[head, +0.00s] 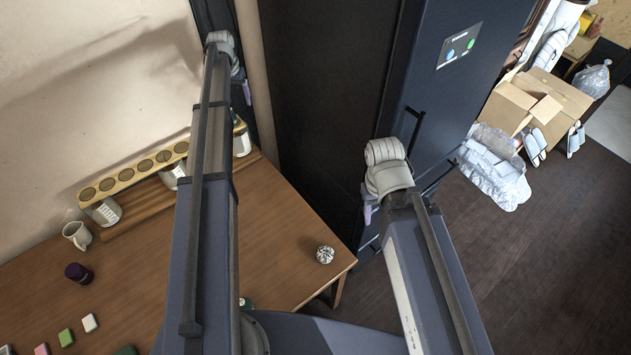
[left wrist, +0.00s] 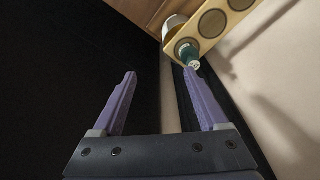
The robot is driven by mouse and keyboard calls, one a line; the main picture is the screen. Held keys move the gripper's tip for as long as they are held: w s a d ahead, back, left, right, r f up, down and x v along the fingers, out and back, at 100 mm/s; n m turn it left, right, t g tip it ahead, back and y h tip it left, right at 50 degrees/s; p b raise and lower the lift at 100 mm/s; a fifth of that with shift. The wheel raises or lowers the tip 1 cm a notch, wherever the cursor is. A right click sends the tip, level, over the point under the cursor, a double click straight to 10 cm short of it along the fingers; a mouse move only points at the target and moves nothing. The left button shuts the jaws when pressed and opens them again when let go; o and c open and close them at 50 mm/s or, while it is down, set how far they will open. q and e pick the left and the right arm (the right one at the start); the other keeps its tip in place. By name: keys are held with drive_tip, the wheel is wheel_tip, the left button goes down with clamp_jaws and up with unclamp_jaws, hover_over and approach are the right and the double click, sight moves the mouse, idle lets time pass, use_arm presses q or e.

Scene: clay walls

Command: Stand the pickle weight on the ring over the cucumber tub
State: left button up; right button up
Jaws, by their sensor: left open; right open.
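A tan rack (head: 135,174) with several round rings runs along the wall, with pale tubs (head: 105,211) beneath it; I cannot tell which holds cucumber. In the left wrist view, a teal weight-like piece with a pale top (left wrist: 188,52) is at the end ring of the rack (left wrist: 227,17), seen beside the right fingertip. A dark purple knobbed piece (head: 78,272) stands on the table. I cannot tell which piece is the pickle weight. My left gripper (head: 238,70) is open and empty beyond the rack's right end. My right gripper (head: 368,212) is open and empty before the dark cabinet.
The wooden table (head: 270,225) holds a white mug (head: 77,235), a patterned silvery ball (head: 325,254) near its right edge, and small coloured blocks (head: 66,337). My left arm hides part of the rack. A tall dark cabinet (head: 430,95) stands right of the table.

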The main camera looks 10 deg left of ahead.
use_arm(q)
drive_tip(key=s+d+m, duration=0.1)
drive_tip(key=s+d, duration=0.3)
drive_tip(key=d, duration=0.4)
drive_tip(key=s+d, duration=0.4)
drive_tip(key=d, duration=0.4)
drive_tip(key=s+d+m, duration=0.1)
drive_tip(key=s+d, duration=1)
drive_tip(key=s, duration=0.2)
drive_tip(key=s+d+m+g+y, duration=0.1)
drive_tip(key=s+d+m, duration=0.1)
drive_tip(key=s+d, duration=0.8)
drive_tip(key=s, duration=0.4)
drive_tip(key=shift+s+d+g, duration=0.2)
drive_tip(key=shift+d+g, duration=0.1)
drive_tip(key=shift+d, duration=0.05)
